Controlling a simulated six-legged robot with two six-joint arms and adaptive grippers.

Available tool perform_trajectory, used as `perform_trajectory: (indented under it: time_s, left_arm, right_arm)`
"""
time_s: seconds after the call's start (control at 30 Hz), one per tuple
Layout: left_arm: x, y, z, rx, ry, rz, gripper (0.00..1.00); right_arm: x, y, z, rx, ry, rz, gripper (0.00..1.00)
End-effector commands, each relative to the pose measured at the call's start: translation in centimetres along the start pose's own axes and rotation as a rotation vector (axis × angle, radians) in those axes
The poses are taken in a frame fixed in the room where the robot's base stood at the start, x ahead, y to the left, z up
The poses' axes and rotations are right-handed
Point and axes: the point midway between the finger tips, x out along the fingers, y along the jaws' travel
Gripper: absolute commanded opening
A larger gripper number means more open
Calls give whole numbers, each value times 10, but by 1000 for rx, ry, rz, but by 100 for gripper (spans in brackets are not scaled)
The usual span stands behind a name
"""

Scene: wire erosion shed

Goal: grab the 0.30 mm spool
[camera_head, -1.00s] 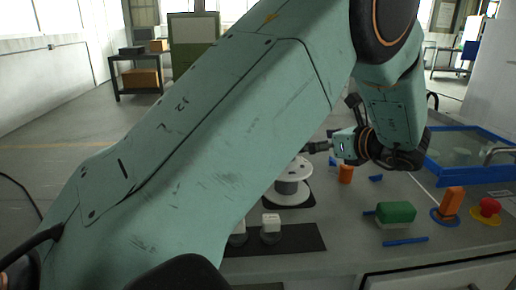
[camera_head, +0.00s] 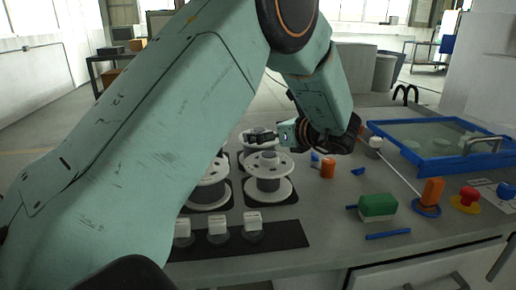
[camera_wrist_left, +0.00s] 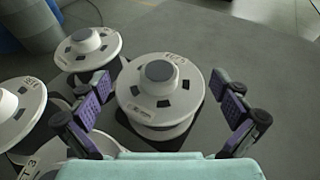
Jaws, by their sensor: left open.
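Several white spools stand on dark pads at the middle of the bench. In the head view, one (camera_head: 268,185) is in front, another (camera_head: 208,194) is partly behind my arm, and one (camera_head: 257,152) is farther back. My left gripper (camera_head: 262,137) is above the back spool. In the left wrist view, the open left gripper (camera_wrist_left: 163,100) has its purple-padded fingers on either side of a white spool (camera_wrist_left: 135,82) with a grey hub. Other spools (camera_wrist_left: 88,48) (camera_wrist_left: 22,112) lie to the left. The spool labels are too small to read surely, so I cannot tell which is 0.30 mm.
A black strip (camera_head: 290,236) with small white labelled pieces (camera_head: 217,224) lies in front. A neighbouring spool sits close to the left finger.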

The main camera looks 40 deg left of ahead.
Motion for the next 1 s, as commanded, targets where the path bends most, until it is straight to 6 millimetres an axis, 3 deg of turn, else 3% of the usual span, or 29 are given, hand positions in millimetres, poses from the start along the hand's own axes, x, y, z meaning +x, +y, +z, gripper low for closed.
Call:
perform_trajectory:
  time_s: [0.2,0.43,1.0]
  left_arm:
    - [23,1,0,-1,0,3,100]
    - [25,1,1,0,0,3,100]
    - [25,1,1,0,0,3,52]
  right_arm:
    - [2,0,0,-1,0,0,0]
    - [2,0,0,0,0,0,0]
    - [2,0,0,0,0,0,0]
